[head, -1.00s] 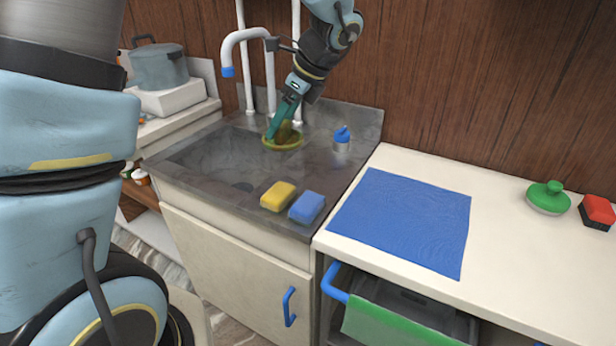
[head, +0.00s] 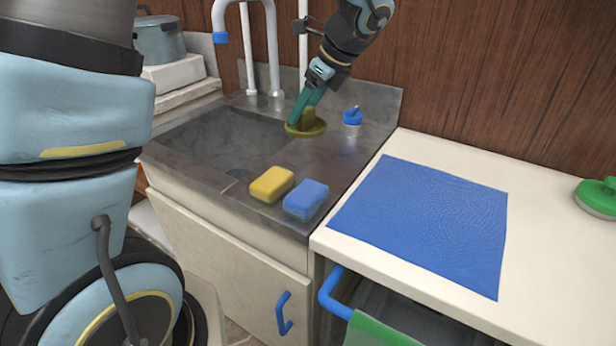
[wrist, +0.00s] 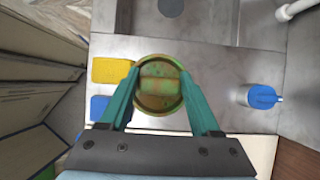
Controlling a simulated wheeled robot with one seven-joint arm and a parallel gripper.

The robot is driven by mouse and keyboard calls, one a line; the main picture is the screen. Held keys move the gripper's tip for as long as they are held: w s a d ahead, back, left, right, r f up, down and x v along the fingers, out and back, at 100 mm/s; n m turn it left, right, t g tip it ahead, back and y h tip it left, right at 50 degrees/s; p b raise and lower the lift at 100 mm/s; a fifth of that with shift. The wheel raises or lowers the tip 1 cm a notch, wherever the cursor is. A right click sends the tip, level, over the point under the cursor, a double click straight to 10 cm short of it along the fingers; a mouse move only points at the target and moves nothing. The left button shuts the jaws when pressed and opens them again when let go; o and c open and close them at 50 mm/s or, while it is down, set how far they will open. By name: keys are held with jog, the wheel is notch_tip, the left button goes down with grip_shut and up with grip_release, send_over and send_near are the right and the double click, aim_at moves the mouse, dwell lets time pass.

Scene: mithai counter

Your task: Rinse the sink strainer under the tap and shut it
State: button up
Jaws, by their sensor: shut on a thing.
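The sink strainer (head: 319,129) is a round yellow-olive disc with a raised bar. My gripper (head: 297,122) is shut on this bar; both fingers also show around it in the wrist view (wrist: 160,80). The strainer has green and brown patches in the wrist view (wrist: 160,108). It is over the steel deck right of the basin; I cannot tell whether it touches. The white tap (head: 246,20) with a blue spout tip is left of the strainer, and I see no water from it. A grey cylinder with a blue lever-like top (head: 352,117) stands right of the strainer.
A yellow sponge (head: 271,184) and a blue sponge (head: 306,200) lie on the sink's front edge. The basin (head: 215,140) looks empty. A blue mat (head: 420,220) lies on the right counter. A pot (head: 158,42) stands at back left.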

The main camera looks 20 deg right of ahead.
aim_at(321, 128)
notch_tip(321, 128, down, 10)
jog(key=shift+f+p, duration=0.25)
jog(key=shift+p, duration=0.3)
jog(key=shift+f, duration=0.15)
jog(key=o, duration=1.4)
jog(key=shift+c, duration=0.2)
jog(key=b+v, duration=0.1)
jog(key=v, duration=1.1)
jog(key=a+f+n+g+h, duration=0.1)
jog(key=a+f+n+h, duration=0.1)
jog(key=a+n, duration=1.1)
jog(key=a+f+n+g+h, duration=0.2)
jog(key=a+f+n, duration=0.2)
jog(key=a+n, duration=1)
jog(key=s+a, duration=0.1)
jog(key=a, duration=0.2)
jog(key=shift+a+f, duration=0.2)
jog(key=shift+f, duration=0.2)
jog(key=shift+o, duration=0.3)
